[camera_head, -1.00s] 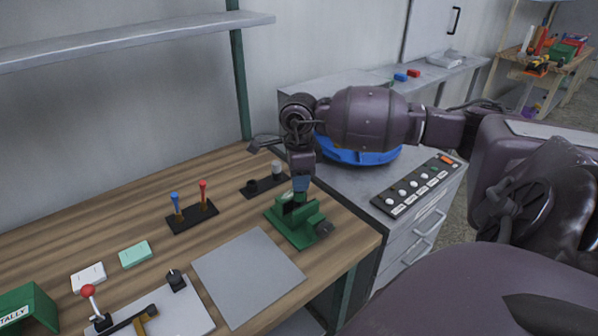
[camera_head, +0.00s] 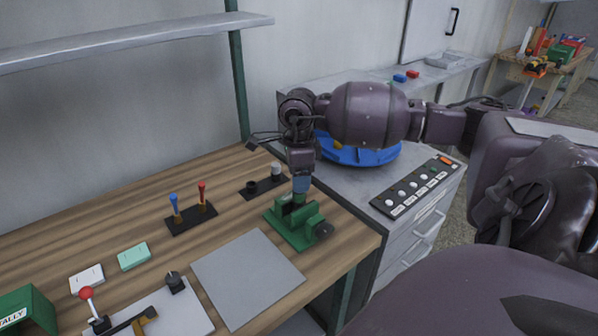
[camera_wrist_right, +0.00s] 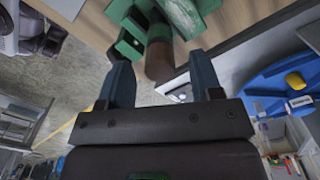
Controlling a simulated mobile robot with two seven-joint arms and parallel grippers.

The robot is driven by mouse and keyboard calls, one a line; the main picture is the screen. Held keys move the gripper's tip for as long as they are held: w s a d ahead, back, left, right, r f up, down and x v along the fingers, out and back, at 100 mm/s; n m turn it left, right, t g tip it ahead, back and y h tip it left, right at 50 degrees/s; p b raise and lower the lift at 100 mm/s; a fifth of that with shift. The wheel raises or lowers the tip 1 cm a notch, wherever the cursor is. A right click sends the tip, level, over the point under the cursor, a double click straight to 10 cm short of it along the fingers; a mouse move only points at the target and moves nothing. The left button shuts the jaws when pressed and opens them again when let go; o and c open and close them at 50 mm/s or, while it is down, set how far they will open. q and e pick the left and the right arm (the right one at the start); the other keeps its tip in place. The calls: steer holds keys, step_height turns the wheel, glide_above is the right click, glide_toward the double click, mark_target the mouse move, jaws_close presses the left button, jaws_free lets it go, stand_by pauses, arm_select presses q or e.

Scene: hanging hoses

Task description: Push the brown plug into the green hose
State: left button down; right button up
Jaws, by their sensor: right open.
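A green hose (camera_wrist_right: 158,33) stands in the green vise (camera_head: 287,233) near the right end of the wooden bench. The brown plug (camera_wrist_right: 157,65) shows in the right wrist view, in line with the hose and meeting its end; how deep it sits is unclear. My right gripper (camera_head: 300,190) points down over the vise. In the right wrist view, my right gripper (camera_wrist_right: 160,75) is open, with its blue fingers on either side of the plug and visible gaps. In the head view, the fingers hide the plug. My left gripper is out of view.
A grey mat (camera_head: 247,278) lies left of the vise. A switch block with blue and red levers (camera_head: 190,216) and a dark block with two posts (camera_head: 264,187) stand behind. A button panel (camera_head: 417,187) and a blue round tray (camera_head: 358,154) are on the grey cabinet.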

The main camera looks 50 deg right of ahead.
step_height(320, 180, up, 9)
steer(key=shift+r, duration=0.2)
stand_by(0.6)
